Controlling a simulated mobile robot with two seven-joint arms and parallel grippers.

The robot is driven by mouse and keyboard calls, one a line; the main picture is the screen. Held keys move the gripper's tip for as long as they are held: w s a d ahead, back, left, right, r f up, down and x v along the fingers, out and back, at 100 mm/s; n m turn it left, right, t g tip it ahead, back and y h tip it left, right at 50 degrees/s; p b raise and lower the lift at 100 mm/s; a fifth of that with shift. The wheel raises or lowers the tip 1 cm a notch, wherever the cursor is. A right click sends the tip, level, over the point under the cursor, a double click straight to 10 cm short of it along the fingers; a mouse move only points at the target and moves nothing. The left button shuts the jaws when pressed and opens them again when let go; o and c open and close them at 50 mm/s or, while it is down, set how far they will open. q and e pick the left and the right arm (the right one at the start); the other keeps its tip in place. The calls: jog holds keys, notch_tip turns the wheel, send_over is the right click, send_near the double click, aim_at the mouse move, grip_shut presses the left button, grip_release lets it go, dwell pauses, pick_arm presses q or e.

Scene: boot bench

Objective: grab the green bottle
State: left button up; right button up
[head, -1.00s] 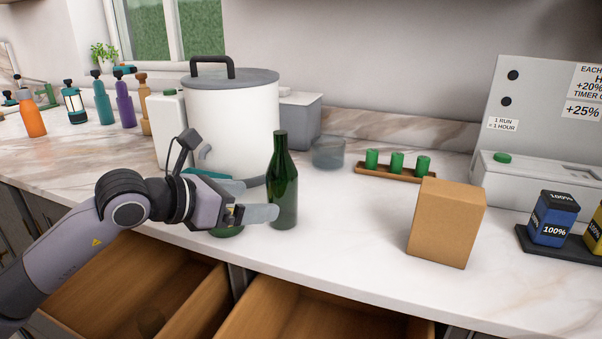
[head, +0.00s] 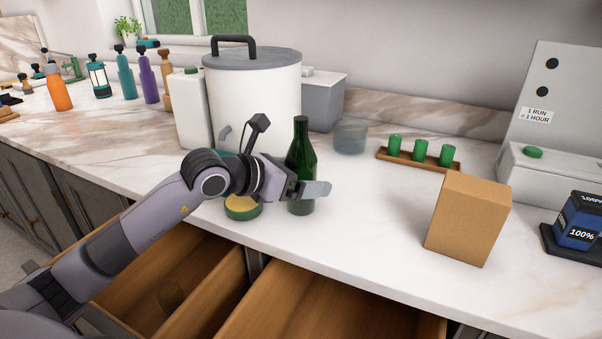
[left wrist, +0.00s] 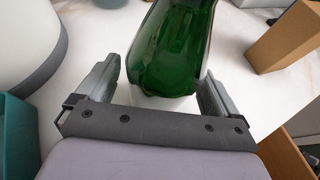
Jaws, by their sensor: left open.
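The green bottle (head: 301,140) stands upright on the white marble counter, in front of the large white pot. My left gripper (head: 316,190) is open and low beside the bottle, and its finger crosses in front of the bottle's lower part in the head view. In the left wrist view, the bottle's green glass (left wrist: 175,50) shows between and ahead of the two spread fingers (left wrist: 160,85). A gap shows on each side, and I see no contact. The bottle's top lies outside that view. My right gripper is not in view.
A low green tin with a yellow top (head: 243,208) sits just left of the bottle. The white pot (head: 250,100) stands behind. A cardboard box (head: 468,220) stands to the right, with clear counter between. Open drawers (head: 330,310) lie below the front edge.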

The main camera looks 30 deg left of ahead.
pick_arm(q)
jog(key=c, duration=1.2)
jog(key=shift+c, duration=0.2)
jog(key=shift+r, duration=0.1)
